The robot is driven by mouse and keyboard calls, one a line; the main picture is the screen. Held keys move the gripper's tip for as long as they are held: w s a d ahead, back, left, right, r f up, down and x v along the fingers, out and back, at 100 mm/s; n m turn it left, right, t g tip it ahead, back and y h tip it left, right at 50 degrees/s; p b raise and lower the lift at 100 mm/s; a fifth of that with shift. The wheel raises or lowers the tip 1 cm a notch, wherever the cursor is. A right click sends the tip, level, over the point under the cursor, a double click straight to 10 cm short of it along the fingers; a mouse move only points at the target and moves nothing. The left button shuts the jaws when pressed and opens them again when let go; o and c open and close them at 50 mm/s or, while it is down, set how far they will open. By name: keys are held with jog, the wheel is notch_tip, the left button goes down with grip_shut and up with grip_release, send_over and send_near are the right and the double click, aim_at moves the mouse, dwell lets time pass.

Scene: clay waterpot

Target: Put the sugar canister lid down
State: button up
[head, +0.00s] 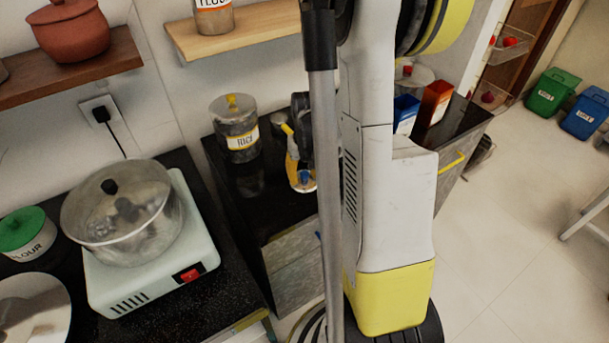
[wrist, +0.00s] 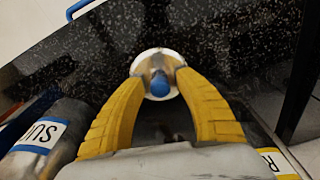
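My gripper (wrist: 158,78) points down over the black speckled counter, its two yellow fingers curving in on both sides of a small round lid. The lid has a pale rim and a blue knob (wrist: 160,86). The fingertips meet its edges, and the gripper looks shut on it. In the head view, my gripper (head: 296,165) and the lid's blue knob (head: 305,178) show just left of my column, partly hidden. I cannot tell whether the lid touches the counter. The sugar canister (wrist: 45,135), labelled "SU", is at the lower left of the wrist view, its top not clearly visible.
The rice canister (head: 236,129) stands left of my gripper, with a yellow knob. A blue box (head: 405,113) and a red box (head: 434,102) stand at the right. A pot (head: 122,215) sits on a hotplate (head: 150,285). The speckled counter (wrist: 225,30) ahead is clear.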

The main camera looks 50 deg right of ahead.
aim_at(307, 183)
jog(key=shift+r, duration=0.1)
notch_tip(307, 183, up, 12)
jog(key=s+p, duration=0.1)
jog(key=p, duration=0.5)
jog(key=s+a+r+n+t, duration=0.1)
jog(key=a+r, duration=0.3)
jog(key=a, duration=0.4)
jog(key=s+a+r+n+t, duration=0.2)
jog(key=a+r+t, duration=0.1)
jog(key=a, duration=0.6)
jog(key=s+a+r+n+t, duration=0.1)
jog(key=a+r+t, duration=0.1)
jog(key=a+r, duration=0.3)
jog(key=a, duration=0.3)
jog(key=shift+s+a+r+n+y, duration=0.25)
jog(key=shift+r+n+y, duration=0.05)
jog(key=shift+n, duration=0.1)
jog(key=shift+f, duration=0.1)
